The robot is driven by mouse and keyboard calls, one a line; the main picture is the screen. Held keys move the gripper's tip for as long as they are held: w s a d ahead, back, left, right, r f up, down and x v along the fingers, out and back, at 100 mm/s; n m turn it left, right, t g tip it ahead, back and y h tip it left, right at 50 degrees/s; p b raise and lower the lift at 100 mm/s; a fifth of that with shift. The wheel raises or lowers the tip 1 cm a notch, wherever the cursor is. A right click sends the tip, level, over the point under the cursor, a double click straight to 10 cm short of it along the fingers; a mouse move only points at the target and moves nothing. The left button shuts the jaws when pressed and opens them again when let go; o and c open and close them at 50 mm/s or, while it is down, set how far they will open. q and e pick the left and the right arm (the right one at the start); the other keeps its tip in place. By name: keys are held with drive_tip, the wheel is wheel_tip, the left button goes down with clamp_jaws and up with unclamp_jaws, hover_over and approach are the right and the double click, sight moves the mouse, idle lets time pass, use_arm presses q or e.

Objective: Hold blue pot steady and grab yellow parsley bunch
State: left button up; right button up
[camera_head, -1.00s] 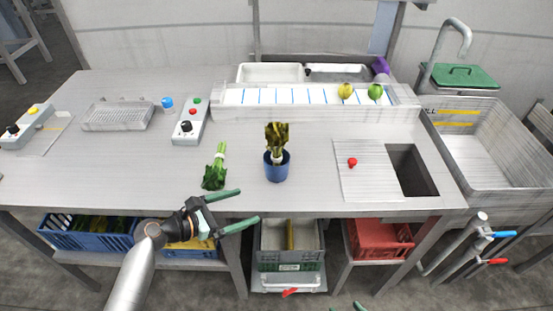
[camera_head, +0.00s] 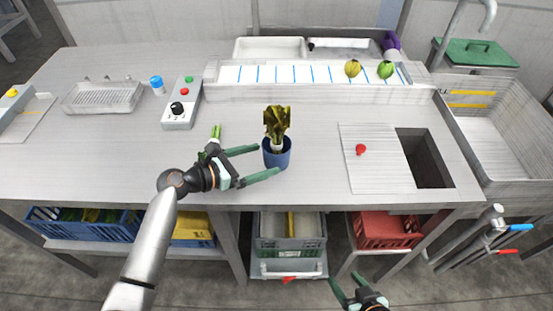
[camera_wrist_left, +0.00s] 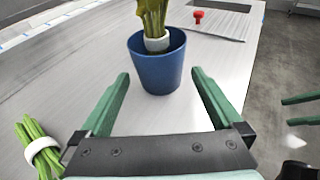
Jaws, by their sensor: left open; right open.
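The blue pot (camera_head: 277,157) stands upright on the steel table, near its front edge. The yellowish parsley bunch (camera_head: 277,122) stands in it, with a white band low on its stems. My left gripper (camera_head: 269,161) is open with its fingers pointing at the pot. In the left wrist view the blue pot (camera_wrist_left: 157,72) is just ahead of the open fingertips and centred between them. The parsley's stems (camera_wrist_left: 153,18) show there, but its top is cut off. My right gripper (camera_head: 350,290) is open and empty, low in front of the table.
A green bunch (camera_wrist_left: 40,148) with a white band lies left of my left gripper. A board (camera_head: 378,172) with a red knob (camera_head: 361,150) and a rectangular opening (camera_head: 424,158) are to the right. A control box (camera_head: 182,104) stands behind. The table between is clear.

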sight(265, 158)
use_arm(q)
drive_tip(key=shift+x, duration=2.15)
drive_tip(key=c, duration=0.7)
